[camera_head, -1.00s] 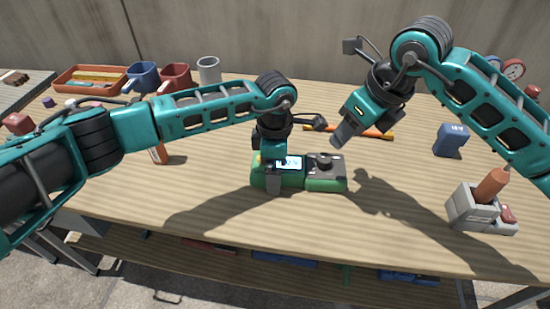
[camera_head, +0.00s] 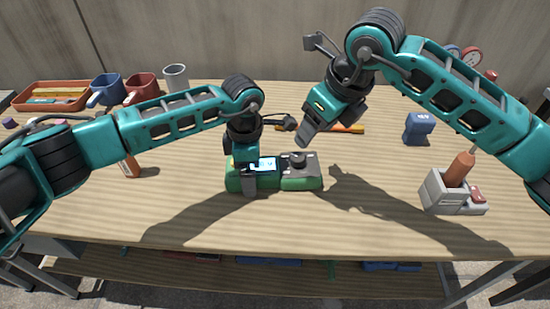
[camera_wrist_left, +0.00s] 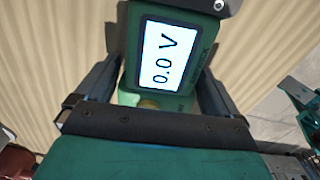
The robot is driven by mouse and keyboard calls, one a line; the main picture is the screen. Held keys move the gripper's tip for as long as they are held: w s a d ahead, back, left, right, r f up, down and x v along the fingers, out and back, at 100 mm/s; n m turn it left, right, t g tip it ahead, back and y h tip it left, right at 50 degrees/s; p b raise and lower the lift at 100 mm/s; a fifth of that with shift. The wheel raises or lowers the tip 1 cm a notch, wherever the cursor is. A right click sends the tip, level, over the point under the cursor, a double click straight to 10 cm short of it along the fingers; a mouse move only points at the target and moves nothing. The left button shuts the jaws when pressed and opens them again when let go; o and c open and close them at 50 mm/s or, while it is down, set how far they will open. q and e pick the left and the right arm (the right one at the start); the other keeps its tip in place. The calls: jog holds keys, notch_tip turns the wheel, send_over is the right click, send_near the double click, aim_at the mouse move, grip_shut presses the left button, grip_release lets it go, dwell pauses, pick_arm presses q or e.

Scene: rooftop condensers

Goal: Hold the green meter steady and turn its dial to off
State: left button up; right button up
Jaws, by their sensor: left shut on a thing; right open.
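The green meter (camera_head: 301,184) lies on the wooden workbench near the middle of the head view. Its lit screen reads 0.0 V in the left wrist view (camera_wrist_left: 163,55). Its dark dial (camera_head: 298,160) sits on the dark panel at its right end and is uncovered; its setting is too small to read. My left gripper (camera_head: 249,183) is shut on the meter's left end, one finger showing on the near side. My right gripper (camera_head: 306,135) is open and empty, pointing down, above and just behind the dial, apart from it.
Behind lie an orange tool (camera_head: 348,128) and a blue box (camera_head: 418,128). A grey holder (camera_head: 436,192) with an orange-handled tool stands at right. Mugs (camera_head: 140,86) and an orange tray (camera_head: 50,97) are at back left. The bench front is clear.

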aim_at(298, 157)
jog(key=a+f+m, duration=0.1)
jog(key=f, duration=0.2)
jog(key=w+f+m+t, duration=0.1)
jog(key=f, duration=0.2)
jog(key=w+a+f+m+h, duration=0.1)
jog(key=f, duration=0.2)
jog(key=shift+a+f+m+t, duration=0.2)
jog(key=shift+a+m+t, duration=0.1)
jog(key=shift+a+m, duration=0.1)
jog(key=shift+d, duration=0.1)
jog(key=shift+c, duration=0.3)
jog(key=c, duration=1)
